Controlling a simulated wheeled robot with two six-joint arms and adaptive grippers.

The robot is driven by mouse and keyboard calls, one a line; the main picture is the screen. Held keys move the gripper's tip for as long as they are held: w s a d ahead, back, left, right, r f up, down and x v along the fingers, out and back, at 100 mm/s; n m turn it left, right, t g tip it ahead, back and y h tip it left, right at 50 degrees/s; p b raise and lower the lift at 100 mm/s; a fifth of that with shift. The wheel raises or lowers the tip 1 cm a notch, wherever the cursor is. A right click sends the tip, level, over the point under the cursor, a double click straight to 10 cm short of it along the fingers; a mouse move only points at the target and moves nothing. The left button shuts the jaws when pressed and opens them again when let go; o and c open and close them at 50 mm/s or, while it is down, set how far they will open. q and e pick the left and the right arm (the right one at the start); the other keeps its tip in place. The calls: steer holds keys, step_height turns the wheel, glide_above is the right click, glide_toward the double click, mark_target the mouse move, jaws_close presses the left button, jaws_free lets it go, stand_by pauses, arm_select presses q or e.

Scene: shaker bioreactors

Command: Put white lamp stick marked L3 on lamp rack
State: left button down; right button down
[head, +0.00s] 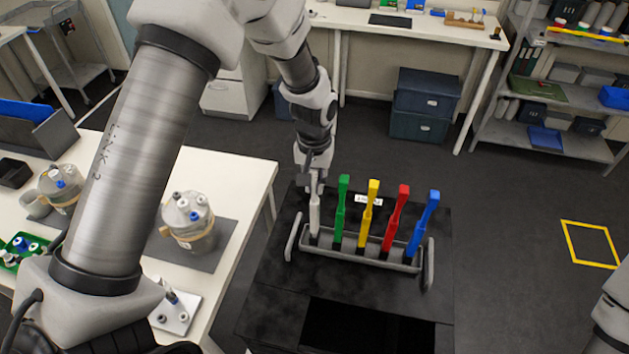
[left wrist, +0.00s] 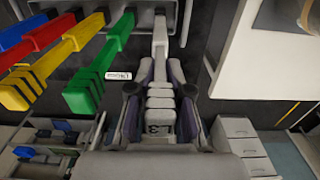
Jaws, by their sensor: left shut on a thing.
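The white lamp stick (head: 315,217) stands nearly upright at the left end of the grey lamp rack (head: 350,256). Its lower end is at the leftmost place of the rack; whether it is fully seated I cannot tell. My left gripper (head: 316,184) is shut on the stick's upper part from above. In the left wrist view the white stick (left wrist: 160,40) runs from between the fingers of the left gripper (left wrist: 160,78) to the rack (left wrist: 180,15). A dark mark, seemingly a 3, shows near its end. My right gripper is out of view.
Green (head: 341,210), yellow (head: 369,212), red (head: 395,216) and blue (head: 423,222) sticks stand in the rack, right of the white one. The rack is on a black cart (head: 270,300). A white bench (head: 245,175) with vessels (head: 188,220) stands to the left.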

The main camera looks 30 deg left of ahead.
arm_select(q)
steer(key=shift+f+b, duration=0.3)
steer(key=shift+f, duration=0.65)
stand_by(0.8)
steer(key=c, duration=1)
jaws_free()
steer(key=shift+r, duration=0.1)
step_height(320, 180, up, 12)
steer(key=shift+s, duration=0.1)
